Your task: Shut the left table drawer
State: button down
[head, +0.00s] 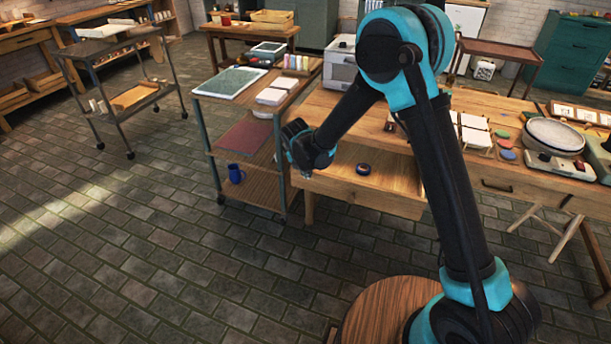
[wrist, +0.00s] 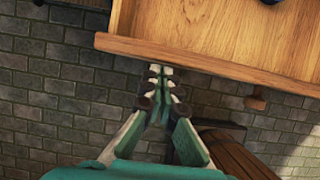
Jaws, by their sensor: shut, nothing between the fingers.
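The left table drawer (head: 385,187) is pulled out from the wooden table in the head view, with its inside open to view. In the wrist view its front board (wrist: 215,65) crosses the upper part, and a round wooden knob (wrist: 257,101) shows just below it. My gripper (head: 306,176) is at the left end of the drawer front in the head view. In the wrist view my gripper (wrist: 160,72) is shut and empty, its fingertips close to the outer face of the front board. I cannot tell whether they touch it.
A dark blue roll (head: 363,169) lies in the drawer. A shelf cart (head: 262,184) with a blue mug (head: 236,174) stands just left of the drawer. The floor (head: 200,240) at front left is clear.

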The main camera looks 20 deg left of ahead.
jog(key=shift+w, duration=0.1)
jog(key=w, duration=2.2)
jog(key=shift+w+d, duration=0.35)
jog(key=shift+d, duration=0.05)
jog(key=shift+s, duration=0.1)
